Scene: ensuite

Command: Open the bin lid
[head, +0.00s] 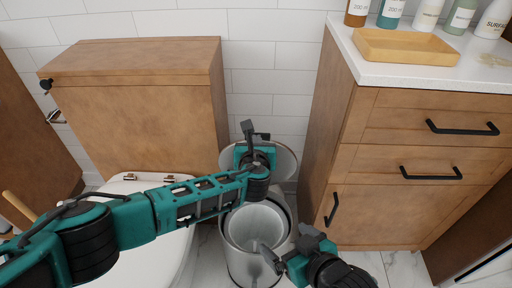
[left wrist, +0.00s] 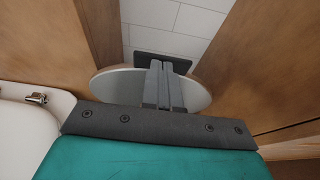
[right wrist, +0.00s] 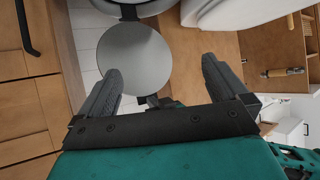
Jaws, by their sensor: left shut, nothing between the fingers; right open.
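The metal bin (head: 240,262) stands between the toilet and the wooden cabinet, its round mouth uncovered. Its round grey lid (head: 287,165) is raised behind the mouth, near the tiled wall. The lid also shows in the left wrist view (left wrist: 112,88) and as a grey disc in the right wrist view (right wrist: 135,62). My left gripper (head: 248,127) is shut and empty, over the lid; its fingers cross the lid in the left wrist view, and contact is unclear. My right gripper (head: 281,250) is open and empty at the bin's front right. My left arm hides part of the lid.
The toilet (head: 150,184) stands left of the bin, below a wooden cistern box (head: 140,95). The cabinet (head: 385,215) with black handles closes in the right side. A wooden tray (head: 405,47) and several bottles stand on its top. Room around the bin is narrow.

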